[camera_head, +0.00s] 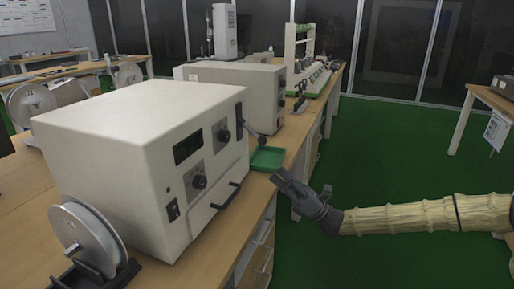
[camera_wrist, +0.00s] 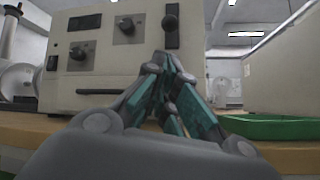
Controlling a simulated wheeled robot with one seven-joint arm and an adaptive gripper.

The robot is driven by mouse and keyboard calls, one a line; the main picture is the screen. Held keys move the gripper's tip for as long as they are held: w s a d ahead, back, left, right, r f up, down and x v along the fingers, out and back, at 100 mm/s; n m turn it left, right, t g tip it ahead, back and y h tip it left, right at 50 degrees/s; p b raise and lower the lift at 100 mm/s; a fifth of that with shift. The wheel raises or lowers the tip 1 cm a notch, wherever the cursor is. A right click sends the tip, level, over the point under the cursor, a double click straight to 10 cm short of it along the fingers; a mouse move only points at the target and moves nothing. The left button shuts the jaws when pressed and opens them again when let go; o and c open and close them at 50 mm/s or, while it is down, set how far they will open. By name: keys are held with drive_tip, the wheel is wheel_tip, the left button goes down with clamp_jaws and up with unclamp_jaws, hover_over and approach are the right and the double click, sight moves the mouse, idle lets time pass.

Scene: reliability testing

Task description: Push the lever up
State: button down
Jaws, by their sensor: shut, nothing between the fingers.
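The lever (camera_head: 252,132) sticks out from a dark vertical slot at the right end of the front panel on a large off-white machine (camera_head: 120,135). In the wrist view the lever's round dark knob (camera_wrist: 170,22) shows in front of the slot, above my fingertips. My gripper (camera_head: 279,177) is shut and empty, its fingers together. In the head view it is in front of the panel, lower than the lever and to its right, apart from it. The wrist view shows the closed fingers (camera_wrist: 164,58) pointing at the panel, just below the knob.
A green tray (camera_head: 267,158) lies on the bench beside the machine, behind my gripper. A second off-white box (camera_head: 236,92) stands farther back. The panel has round knobs, a dark display and a black handle (camera_head: 226,196) low down. A reel (camera_head: 90,238) stands at front left. Green floor at right is open.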

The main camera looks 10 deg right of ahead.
sight(254, 133)
drive_tip(key=x, duration=1)
drive_tip(key=shift+b, duration=0.45)
drive_tip(key=shift+w+d+r, duration=0.1)
drive_tip(key=shift+r, duration=0.1)
drive_tip(key=shift+r+p, duration=0.1)
drive_tip(key=shift+p, duration=0.2)
